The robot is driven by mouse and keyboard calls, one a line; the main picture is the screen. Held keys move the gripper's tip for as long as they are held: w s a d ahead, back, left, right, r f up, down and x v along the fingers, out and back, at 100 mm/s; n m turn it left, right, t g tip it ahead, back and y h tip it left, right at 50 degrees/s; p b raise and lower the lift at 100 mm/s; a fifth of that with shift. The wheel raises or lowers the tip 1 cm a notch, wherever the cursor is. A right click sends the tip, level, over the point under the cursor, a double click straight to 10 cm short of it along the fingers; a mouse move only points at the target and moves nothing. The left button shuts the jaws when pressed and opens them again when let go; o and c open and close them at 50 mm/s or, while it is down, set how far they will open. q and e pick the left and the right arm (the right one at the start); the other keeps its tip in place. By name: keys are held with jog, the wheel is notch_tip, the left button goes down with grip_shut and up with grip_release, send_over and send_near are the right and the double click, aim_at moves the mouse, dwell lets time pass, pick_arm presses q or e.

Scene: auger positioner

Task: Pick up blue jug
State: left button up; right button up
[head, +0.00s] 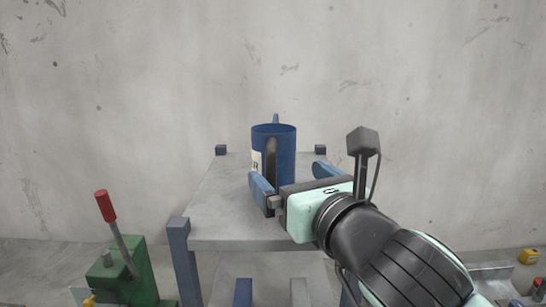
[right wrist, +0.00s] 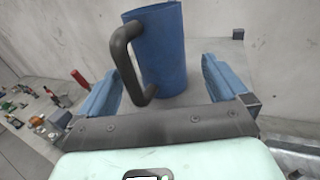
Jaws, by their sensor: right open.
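The blue jug (head: 285,139) stands upright near the middle of a grey table (head: 215,205), with a dark handle and a pale label partly visible in the head view. My right gripper (head: 289,173) is open at the near side of the jug, with its blue fingers spread. In the right wrist view the jug (right wrist: 166,50) shows between the two open fingers, beyond the palm, and its dark handle (right wrist: 123,62) faces me and to the left. I see room between each finger and the jug. The gripper hides the jug's lower part in the head view. My left gripper is not in view.
The table has raised blue-grey corner posts (head: 179,232). A green machine (head: 122,272) with a red-tipped lever (head: 105,206) stands at the lower left. A yellow item (head: 529,256) lies at the far right. A bare concrete wall is behind. The tabletop left of the jug is clear.

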aim_at(283, 169)
jog(key=p+x, duration=0.1)
jog(key=x, duration=0.5)
jog(key=shift+s+d+r, duration=0.1)
jog(key=shift+s, duration=0.25)
jog(key=shift+c, duration=0.7)
jog(key=c, duration=1.2)
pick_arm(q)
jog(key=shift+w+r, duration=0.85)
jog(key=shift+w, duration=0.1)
pick_arm(e)
notch_tip(283, 169, up, 9)
jog(key=shift+r, duration=0.2)
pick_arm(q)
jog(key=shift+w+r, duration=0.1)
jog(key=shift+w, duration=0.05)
pick_arm(e)
jog(key=shift+r, duration=0.3)
